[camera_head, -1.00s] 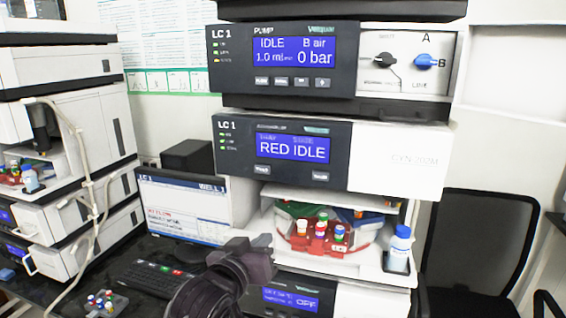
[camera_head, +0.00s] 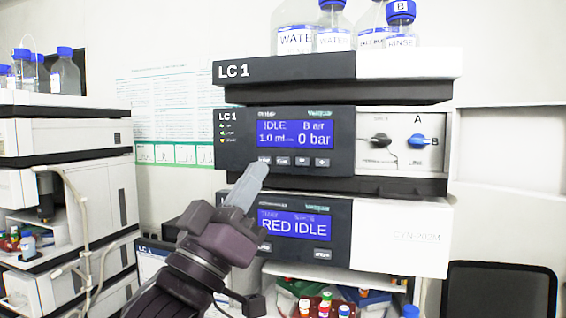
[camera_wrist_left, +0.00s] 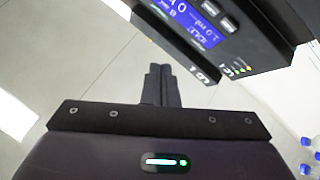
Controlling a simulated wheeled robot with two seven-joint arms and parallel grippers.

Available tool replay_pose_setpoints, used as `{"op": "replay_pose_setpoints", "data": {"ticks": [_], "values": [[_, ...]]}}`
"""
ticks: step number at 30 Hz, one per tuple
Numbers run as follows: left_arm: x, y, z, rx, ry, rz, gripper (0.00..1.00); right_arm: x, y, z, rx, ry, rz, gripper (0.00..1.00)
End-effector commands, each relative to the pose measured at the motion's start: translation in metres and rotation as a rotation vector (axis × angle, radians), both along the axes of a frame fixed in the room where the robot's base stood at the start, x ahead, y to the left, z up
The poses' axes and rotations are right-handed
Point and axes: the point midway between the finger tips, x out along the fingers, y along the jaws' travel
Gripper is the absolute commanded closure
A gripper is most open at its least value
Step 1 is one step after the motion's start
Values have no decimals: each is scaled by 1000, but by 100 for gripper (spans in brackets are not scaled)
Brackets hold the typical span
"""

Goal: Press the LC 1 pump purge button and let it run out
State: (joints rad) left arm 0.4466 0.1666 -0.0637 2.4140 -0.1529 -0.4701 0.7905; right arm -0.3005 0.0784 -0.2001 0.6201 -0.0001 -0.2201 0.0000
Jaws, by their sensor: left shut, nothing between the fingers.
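The LC 1 pump module (camera_head: 235,143) has a dark front with a blue display (camera_head: 295,133) reading IDLE, B air, 1.0 ml and 0 bar. A row of small buttons (camera_head: 292,161) lies under the display; their labels are too small to read. My left gripper (camera_head: 258,170) is shut and empty, its fingertips just below and left of the leftmost buttons in the head view. I cannot tell whether they touch the panel. In the left wrist view the shut fingers (camera_wrist_left: 160,75) point toward the pump panel (camera_wrist_left: 225,40), which appears tilted. My right gripper is not in view.
Solvent bottles (camera_head: 333,28) stand in the tray (camera_head: 400,75) above the pump. A valve panel with a blue knob (camera_head: 416,141) is at its right. The RED IDLE module (camera_head: 400,235) sits below. Another stack (camera_head: 65,160) stands at left, a black chair (camera_head: 500,292) at lower right.

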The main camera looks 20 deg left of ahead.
Motion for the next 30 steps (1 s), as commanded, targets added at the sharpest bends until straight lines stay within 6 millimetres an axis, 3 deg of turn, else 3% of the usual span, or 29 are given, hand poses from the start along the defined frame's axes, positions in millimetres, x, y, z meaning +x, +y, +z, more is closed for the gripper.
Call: {"op": "replay_pose_setpoints", "data": {"ticks": [11, 24, 30], "values": [[10, 0, -1, 1, 2, 2, 100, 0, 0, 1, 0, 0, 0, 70], [69, -2, 0, 0, 5, 2, 100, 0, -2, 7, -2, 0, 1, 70], [85, -3, 0, 0, 3, 2, 100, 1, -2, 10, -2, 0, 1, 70]]}}
